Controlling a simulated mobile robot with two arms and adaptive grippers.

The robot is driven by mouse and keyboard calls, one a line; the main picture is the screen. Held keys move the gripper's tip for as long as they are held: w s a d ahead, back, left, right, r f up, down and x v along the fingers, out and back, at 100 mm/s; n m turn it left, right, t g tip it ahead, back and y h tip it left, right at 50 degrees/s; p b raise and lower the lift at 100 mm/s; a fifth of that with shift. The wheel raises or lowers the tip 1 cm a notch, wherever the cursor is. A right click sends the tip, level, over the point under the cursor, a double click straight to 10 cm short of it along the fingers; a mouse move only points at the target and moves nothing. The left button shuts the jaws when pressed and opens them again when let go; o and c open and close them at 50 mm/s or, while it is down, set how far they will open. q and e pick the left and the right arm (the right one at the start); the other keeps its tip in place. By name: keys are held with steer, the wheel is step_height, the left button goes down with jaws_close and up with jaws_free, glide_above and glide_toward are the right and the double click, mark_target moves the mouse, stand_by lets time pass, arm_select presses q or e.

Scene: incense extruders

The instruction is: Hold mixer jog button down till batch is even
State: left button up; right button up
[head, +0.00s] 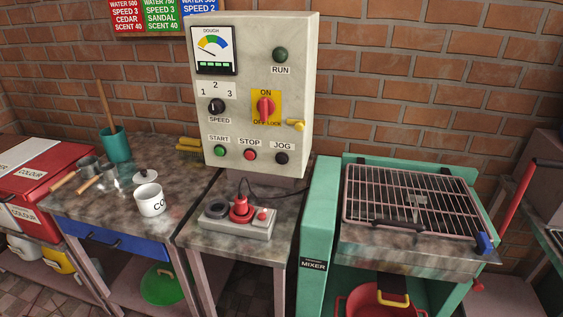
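The black JOG button (281,158) sits at the lower right of the pale control panel (248,130). Left of it are the red STOP button (250,155) and the green START button (219,150). The DOUGH gauge (213,42) is at the panel's upper left, with a coloured arc and a needle too small to read surely. The green mixer (325,215) stands at the right, with a wire grid guard (412,193) lying over its top. The batch inside cannot be made out. Neither of my grippers is in view.
A grey box with a red knob (241,210) sits on the table below the panel. A red-yellow ON/OFF switch (265,107) and yellow handle (296,125) are on the panel. A white mug (150,200) and teal pot (116,145) stand left. A red lever (513,205) rises at right.

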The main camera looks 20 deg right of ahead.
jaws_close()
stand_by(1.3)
